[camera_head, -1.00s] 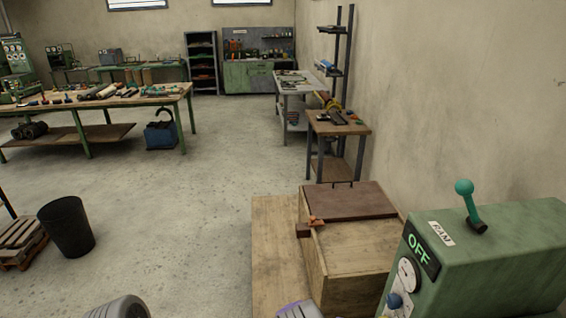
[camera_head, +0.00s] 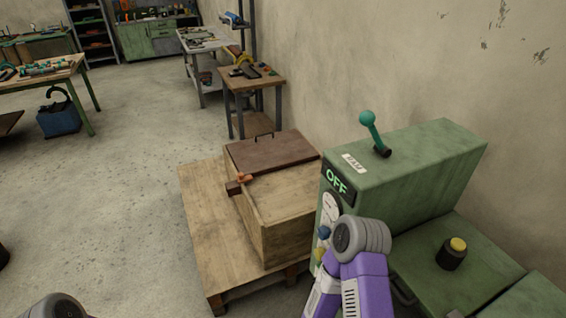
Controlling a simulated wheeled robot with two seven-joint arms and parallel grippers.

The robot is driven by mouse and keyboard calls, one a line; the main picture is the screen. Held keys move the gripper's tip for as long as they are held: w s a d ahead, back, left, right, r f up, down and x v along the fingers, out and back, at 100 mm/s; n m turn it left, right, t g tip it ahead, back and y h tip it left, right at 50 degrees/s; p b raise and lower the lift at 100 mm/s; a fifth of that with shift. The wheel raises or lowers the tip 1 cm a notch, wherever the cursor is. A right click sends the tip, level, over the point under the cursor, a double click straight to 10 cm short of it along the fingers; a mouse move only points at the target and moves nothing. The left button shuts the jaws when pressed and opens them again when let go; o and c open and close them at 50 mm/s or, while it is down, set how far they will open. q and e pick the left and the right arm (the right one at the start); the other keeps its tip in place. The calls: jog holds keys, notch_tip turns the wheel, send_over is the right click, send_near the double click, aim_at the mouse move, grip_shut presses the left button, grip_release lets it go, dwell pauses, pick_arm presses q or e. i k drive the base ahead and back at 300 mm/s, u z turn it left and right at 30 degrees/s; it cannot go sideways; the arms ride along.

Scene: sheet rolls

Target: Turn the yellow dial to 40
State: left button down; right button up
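A green machine (camera_head: 430,180) stands at the right against the wall. Its left-facing panel has an OFF sign (camera_head: 337,181), a white round gauge (camera_head: 331,206) and a blue knob (camera_head: 324,232). Below the blue knob a small yellow part (camera_head: 319,254) shows, possibly the yellow dial; my purple arm partly covers it, and no scale can be read. A black fitting with a yellow top (camera_head: 457,245) stands on the lower green surface at right. My purple and grey arm link stands in front of the panel. Neither gripper's fingers can be seen.
A teal-knobbed lever (camera_head: 368,120) stands on the machine beside a RAM label (camera_head: 354,163). A wooden crate (camera_head: 280,222) on a pallet (camera_head: 205,225) sits left of the machine. A small table (camera_head: 250,77) stands behind.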

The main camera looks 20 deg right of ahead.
aim_at(320, 252)
jog(key=z, duration=0.75)
jog(key=k, duration=0.5)
jog(key=z, duration=0.9)
jog(key=k, duration=0.3)
jog(key=u, duration=3.9)
jog(key=i, duration=0.1)
jog(key=z, duration=2.35)
jog(key=i, duration=1)
jog(key=z, duration=0.5)
